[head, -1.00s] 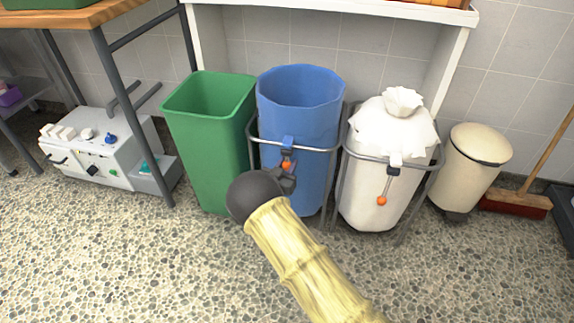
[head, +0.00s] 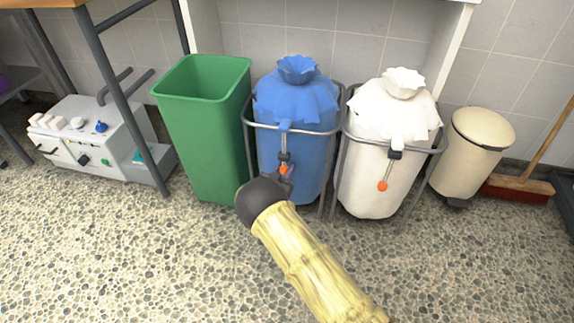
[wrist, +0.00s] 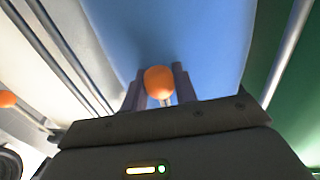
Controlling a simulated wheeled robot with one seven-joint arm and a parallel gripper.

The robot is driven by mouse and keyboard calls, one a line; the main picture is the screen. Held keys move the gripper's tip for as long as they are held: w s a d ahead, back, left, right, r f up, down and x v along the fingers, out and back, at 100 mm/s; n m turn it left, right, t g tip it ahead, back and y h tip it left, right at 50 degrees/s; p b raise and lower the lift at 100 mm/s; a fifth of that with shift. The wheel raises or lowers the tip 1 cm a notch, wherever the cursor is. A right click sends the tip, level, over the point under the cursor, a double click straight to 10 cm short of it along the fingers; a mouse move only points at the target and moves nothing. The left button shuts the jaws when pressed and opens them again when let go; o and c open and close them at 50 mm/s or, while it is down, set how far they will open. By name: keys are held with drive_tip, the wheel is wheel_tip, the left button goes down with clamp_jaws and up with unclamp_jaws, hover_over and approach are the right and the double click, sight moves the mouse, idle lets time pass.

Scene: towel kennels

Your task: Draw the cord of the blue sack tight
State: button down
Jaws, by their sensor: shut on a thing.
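The blue sack (head: 292,101) hangs in a grey metal frame, its neck (head: 297,68) gathered into a tight ruffled tuft. Its cord runs down the front from a dark toggle (head: 284,156) to an orange bead (head: 284,170). My gripper (head: 284,183) is at the sack's lower front, shut on the orange bead, with the cord pulled down. In the wrist view the bead (wrist: 159,82) sits between the two fingers, with the blue sack behind it. My arm hides part of the gripper in the head view.
A green bin (head: 205,130) stands close on the left. A white sack (head: 385,150), gathered at the top, hangs in its frame on the right with its own orange bead. A cream pedal bin (head: 474,150), a broom (head: 518,188) and a machine (head: 90,140) stand farther out. The front floor is clear.

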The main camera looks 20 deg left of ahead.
drive_tip(key=shift+s+f, duration=0.1)
drive_tip(key=shift+f, duration=0.25)
drive_tip(key=c, duration=1.1)
unclamp_jaws()
drive_tip(key=shift+r, duration=0.1)
drive_tip(key=shift+s+a+r+p, duration=0.1)
drive_tip(key=shift+s+p, duration=0.25)
drive_tip(key=shift+s, duration=0.05)
drive_tip(key=s+p, duration=0.2)
drive_tip(key=s, duration=0.3)
drive_tip(key=s+p, duration=0.2)
drive_tip(key=s, duration=0.4)
drive_tip(key=s+a+p, duration=0.1)
drive_tip(key=s+p, duration=0.2)
drive_tip(key=s, duration=0.2)
drive_tip(key=shift+s, duration=0.25)
drive_tip(key=shift+w, duration=0.1)
